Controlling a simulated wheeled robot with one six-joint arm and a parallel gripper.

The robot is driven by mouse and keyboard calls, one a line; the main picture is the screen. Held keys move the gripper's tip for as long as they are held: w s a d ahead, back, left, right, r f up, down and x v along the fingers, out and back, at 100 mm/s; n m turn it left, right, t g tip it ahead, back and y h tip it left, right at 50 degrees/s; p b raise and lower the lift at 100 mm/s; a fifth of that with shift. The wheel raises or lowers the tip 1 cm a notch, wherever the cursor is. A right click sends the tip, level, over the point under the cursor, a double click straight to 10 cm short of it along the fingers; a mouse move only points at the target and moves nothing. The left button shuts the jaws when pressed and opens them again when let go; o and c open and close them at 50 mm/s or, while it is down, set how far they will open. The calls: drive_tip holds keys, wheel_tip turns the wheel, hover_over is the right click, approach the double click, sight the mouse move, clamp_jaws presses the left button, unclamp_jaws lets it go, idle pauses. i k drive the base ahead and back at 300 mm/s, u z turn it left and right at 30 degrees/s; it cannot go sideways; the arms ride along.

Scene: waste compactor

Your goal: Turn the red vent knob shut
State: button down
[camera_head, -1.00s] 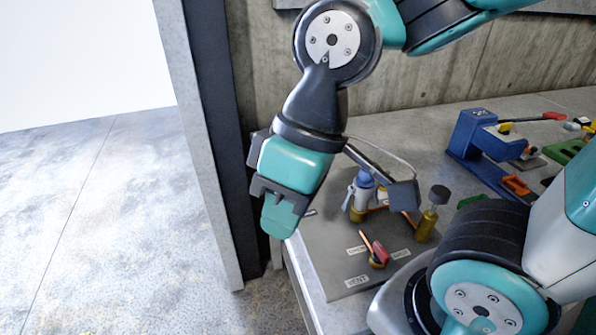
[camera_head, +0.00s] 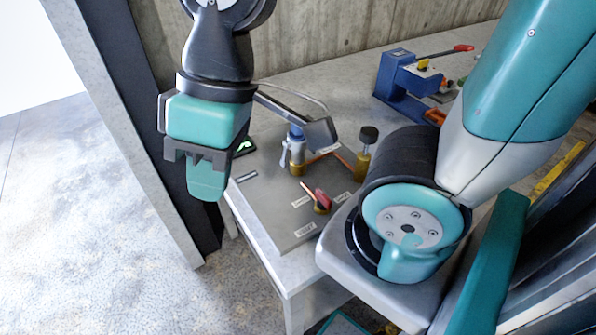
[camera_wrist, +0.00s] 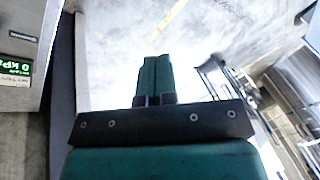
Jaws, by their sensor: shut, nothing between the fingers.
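The red vent knob (camera_head: 320,199) sits on a brass base near the front of a grey panel (camera_head: 262,207), with small white labels around it. One label in front of it seems to read VENT. My gripper (camera_head: 207,190) hangs to the left of the panel, pointing down, apart from the knob. In the wrist view its fingers (camera_wrist: 154,78) are together with nothing between them. The knob does not show in the wrist view.
A blue-capped valve (camera_head: 295,148) and a brass fitting with a dark round top (camera_head: 367,146) stand behind the knob. A blue device (camera_head: 402,85) is further back. A green-lit display (camera_wrist: 16,67) shows at left in the wrist view. A dark post (camera_head: 130,110) stands left of my gripper.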

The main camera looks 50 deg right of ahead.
sight(323, 202)
drive_tip(key=z, duration=0.85)
drive_tip(key=k, duration=1.55)
drive_tip(key=u, duration=0.7)
drive_tip(key=i, duration=0.95)
drive_tip(key=u, duration=0.05)
